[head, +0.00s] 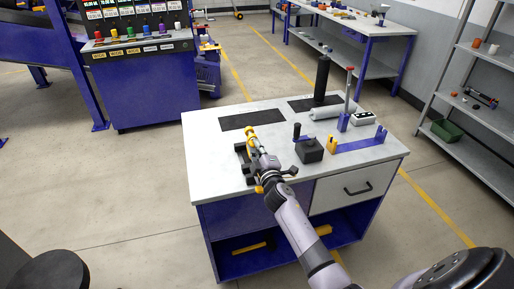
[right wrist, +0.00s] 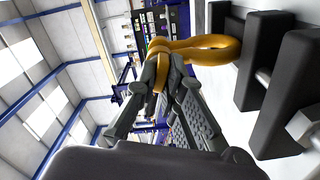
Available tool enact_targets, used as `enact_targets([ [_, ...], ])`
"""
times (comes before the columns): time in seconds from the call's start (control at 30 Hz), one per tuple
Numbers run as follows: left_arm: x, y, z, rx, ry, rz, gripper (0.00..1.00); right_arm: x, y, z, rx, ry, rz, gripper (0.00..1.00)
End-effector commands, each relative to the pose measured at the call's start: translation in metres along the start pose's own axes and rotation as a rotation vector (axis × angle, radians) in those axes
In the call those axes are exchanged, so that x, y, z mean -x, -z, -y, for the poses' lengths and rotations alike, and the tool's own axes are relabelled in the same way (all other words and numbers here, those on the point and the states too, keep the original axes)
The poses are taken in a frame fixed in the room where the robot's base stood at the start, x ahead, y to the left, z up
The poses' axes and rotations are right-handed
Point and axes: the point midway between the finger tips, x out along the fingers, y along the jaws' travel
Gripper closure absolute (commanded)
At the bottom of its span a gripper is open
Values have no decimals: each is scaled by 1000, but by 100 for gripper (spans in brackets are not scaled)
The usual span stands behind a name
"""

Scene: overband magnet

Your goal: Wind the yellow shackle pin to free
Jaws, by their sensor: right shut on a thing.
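The yellow shackle (head: 250,137) sits at a black fixture (head: 241,160) on the left part of the workbench top. In the right wrist view a yellow loop (right wrist: 213,48) runs from the fingertips toward black upright plates (right wrist: 291,85). My right gripper (head: 262,158) reaches over the fixture from the front. Its fingers (right wrist: 165,72) are closed on the yellow part, which I take to be the shackle pin's end. My left gripper is out of view.
On the bench (head: 208,150), a black block with a crank (head: 309,150), a blue fixture (head: 359,146) and a tall black cylinder (head: 322,78) stand right of my arm. Dark mats (head: 252,119) lie behind. A control console (head: 150,85) stands at back left, shelves at right.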

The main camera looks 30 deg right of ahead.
Motion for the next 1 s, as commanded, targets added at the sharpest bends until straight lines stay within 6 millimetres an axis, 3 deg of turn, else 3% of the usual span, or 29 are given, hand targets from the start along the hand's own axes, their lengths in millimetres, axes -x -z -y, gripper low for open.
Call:
enact_targets([
  [0.43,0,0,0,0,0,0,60,0,0,1,12,1,0,100],
  [0.7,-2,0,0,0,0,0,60,0,-1,0,401,1,0,100],
  [1.0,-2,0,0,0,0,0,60,0,0,1,442,1,0,100],
])
